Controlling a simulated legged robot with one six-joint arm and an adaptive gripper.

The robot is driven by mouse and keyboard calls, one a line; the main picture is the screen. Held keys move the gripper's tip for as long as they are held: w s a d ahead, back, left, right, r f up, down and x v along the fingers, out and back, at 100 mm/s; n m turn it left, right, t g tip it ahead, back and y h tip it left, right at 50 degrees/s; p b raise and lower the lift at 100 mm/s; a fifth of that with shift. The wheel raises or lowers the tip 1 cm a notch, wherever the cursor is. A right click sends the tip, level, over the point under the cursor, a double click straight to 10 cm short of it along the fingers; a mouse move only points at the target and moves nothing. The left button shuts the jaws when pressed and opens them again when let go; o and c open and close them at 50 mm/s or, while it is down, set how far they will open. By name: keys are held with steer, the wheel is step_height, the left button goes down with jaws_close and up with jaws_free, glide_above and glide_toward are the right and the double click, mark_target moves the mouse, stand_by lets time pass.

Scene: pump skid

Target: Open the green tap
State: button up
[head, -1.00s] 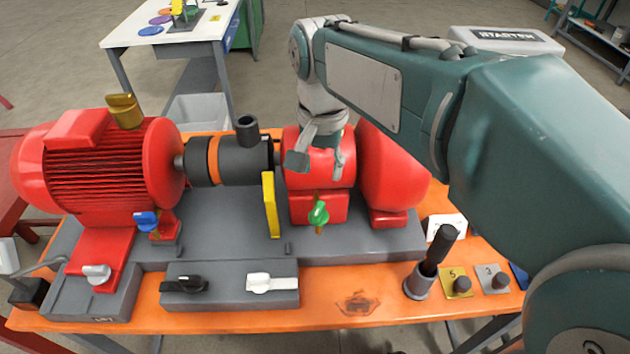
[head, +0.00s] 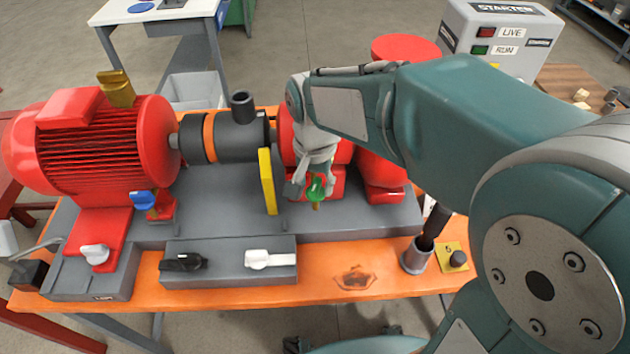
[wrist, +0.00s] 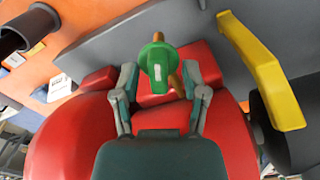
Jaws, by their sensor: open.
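The green tap (head: 316,188) sits on the front of the red pump body (head: 328,184), on a short brass-coloured stem. In the wrist view the green tap (wrist: 157,62) shows between the two fingers, with its brass stem behind it. My gripper (head: 308,190) is open and close to the tap in the head view. In the wrist view my gripper (wrist: 158,85) has one finger on each side of the tap, with gaps visible. I cannot tell whether either finger touches it. The tap is not gripped.
A yellow upright plate (head: 267,181) stands just left of the tap. A blue tap (head: 143,200) is further left by the red motor (head: 105,150). Black (head: 182,262) and white (head: 262,259) handles sit on the grey box in front. A cup with a black-handled tool (head: 416,256) stands right.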

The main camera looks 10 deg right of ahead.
jaws_close()
steer(key=n, duration=0.4)
stand_by(0.4)
jaws_free()
